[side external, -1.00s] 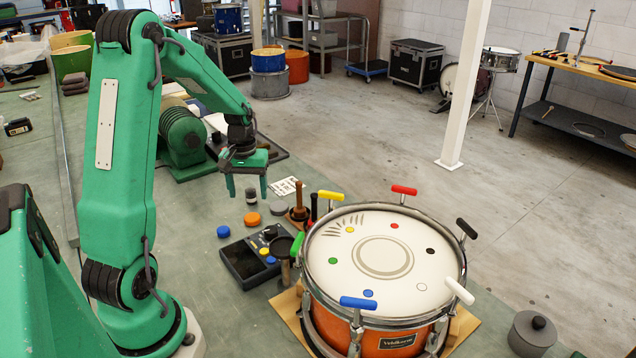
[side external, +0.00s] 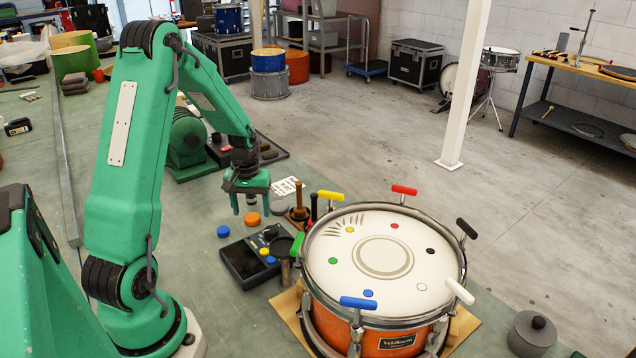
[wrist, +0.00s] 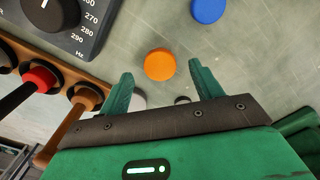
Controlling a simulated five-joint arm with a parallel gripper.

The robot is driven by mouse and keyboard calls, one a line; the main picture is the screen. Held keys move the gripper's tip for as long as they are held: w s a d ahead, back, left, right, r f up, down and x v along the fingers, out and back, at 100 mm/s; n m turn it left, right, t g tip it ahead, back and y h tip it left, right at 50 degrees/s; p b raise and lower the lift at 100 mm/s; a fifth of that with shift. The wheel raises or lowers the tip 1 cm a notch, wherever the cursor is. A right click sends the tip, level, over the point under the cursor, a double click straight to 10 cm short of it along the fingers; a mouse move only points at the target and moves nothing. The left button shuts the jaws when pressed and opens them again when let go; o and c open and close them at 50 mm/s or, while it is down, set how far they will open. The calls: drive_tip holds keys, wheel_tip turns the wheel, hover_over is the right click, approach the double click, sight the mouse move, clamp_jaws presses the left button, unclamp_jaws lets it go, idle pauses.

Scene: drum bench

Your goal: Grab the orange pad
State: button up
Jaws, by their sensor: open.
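The orange pad (side external: 252,219) is a small round disc lying flat on the green bench, left of the drum. In the wrist view the orange pad (wrist: 160,64) shows whole, just beyond the fingertips and between their lines. My gripper (side external: 251,208) is open and empty above the bench, close over the pad in the side view. In the wrist view my gripper (wrist: 157,75) has its two green fingers spread apart with nothing held. I cannot tell the exact height left above the pad.
A blue pad (side external: 223,231) lies nearby on the left. A dark tuner box (side external: 250,258) sits in front. A wooden rack with handled tools (side external: 298,214) stands to the right, beside the drum (side external: 380,255). A white card (side external: 286,186) lies behind.

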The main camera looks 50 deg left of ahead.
drive_tip(key=shift+f, duration=1)
drive_tip(key=c, duration=1.1)
